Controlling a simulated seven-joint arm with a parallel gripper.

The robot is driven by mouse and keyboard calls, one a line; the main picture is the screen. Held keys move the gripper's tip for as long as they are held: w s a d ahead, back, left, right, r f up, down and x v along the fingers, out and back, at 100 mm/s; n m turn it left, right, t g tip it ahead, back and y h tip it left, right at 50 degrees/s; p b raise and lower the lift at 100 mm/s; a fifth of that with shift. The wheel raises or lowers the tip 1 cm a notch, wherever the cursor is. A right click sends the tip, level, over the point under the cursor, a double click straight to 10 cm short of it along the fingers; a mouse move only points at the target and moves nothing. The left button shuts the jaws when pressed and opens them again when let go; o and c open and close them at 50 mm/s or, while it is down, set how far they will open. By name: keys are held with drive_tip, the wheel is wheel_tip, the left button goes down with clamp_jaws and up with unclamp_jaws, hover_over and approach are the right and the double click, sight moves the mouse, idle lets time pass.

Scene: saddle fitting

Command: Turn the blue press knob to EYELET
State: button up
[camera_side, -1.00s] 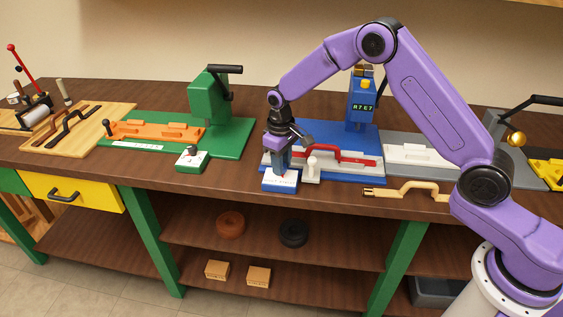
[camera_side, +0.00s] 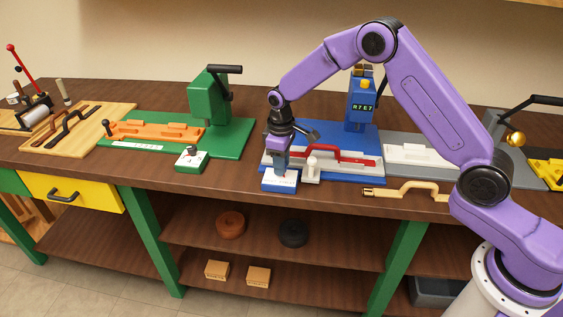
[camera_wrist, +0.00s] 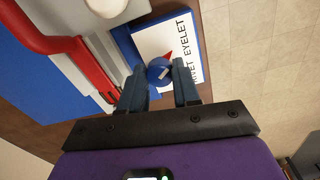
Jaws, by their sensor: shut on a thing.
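The blue press knob (camera_wrist: 159,70) sits on a white label plate (camera_wrist: 160,40) on a blue block, which shows in the side view (camera_side: 279,187) at the bench's front edge. My gripper (camera_wrist: 160,78) is shut on the knob, one finger on each side. A red pointer (camera_wrist: 168,56) sticks out from the knob, roughly toward the word EYELET (camera_wrist: 181,35). The word RIVET (camera_wrist: 197,70) is partly hidden by a finger. In the side view, my gripper (camera_side: 281,168) hides most of the knob.
The blue press (camera_side: 361,100) stands behind on a blue base. A red-handled clamp (camera_side: 340,158) and a white post (camera_side: 312,166) are close to the right of my gripper. A tan handled piece (camera_side: 405,190) lies farther right. Bare bench lies to the left, up to a green-based switch box (camera_side: 191,158).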

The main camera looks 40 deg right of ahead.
drive_tip(key=o, duration=1.1)
drive_tip(key=shift+c, duration=0.2)
wheel_tip(320, 180, up, 18)
drive_tip(key=shift+s+a+f, duration=0.15)
drive_tip(key=shift+a+f, duration=0.05)
drive_tip(key=shift+f, duration=0.05)
drive_tip(key=shift+s, duration=0.1)
drive_tip(key=s+a+n, duration=0.2)
drive_tip(key=s+n, duration=0.1)
drive_tip(key=s, duration=1.7)
drive_tip(key=s+d+f+n, duration=0.1)
drive_tip(key=s+d, duration=0.3)
drive_tip(key=s, duration=0.5)
drive_tip(key=s+d+f+n, duration=0.1)
drive_tip(key=s+d, duration=0.4)
drive_tip(key=s, duration=0.5)
drive_tip(key=shift+s+f+y, duration=0.15)
drive_tip(key=shift+f+y, duration=0.25)
drive_tip(key=shift+f, duration=0.3)
